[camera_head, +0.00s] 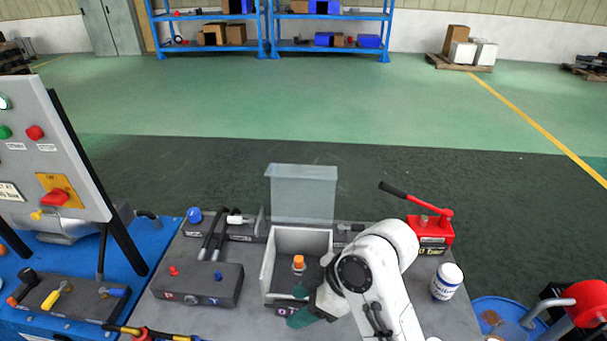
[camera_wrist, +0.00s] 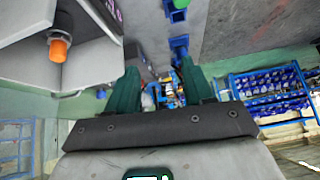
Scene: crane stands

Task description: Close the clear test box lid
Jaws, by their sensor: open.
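The test box (camera_head: 267,262) is a grey open-topped box on the table, with an orange-topped part (camera_head: 298,262) inside. Its clear lid (camera_head: 303,195) stands upright at the back edge of the box, so the box is open. My gripper (camera_head: 300,302) is at the front of the box, low, with its green fingers near the front wall; whether they touch it I cannot tell. In the wrist view my gripper (camera_wrist: 160,92) shows its two green fingers apart with nothing between them. The orange part (camera_wrist: 60,49) and box walls show at upper left there.
Left of the box are a dark control block (camera_head: 198,283) and black levers (camera_head: 212,240). Right are a red hand pump (camera_head: 430,232) and a white bottle (camera_head: 447,281). A sloped panel (camera_head: 45,150) with buttons stands far left. The space above the box is clear.

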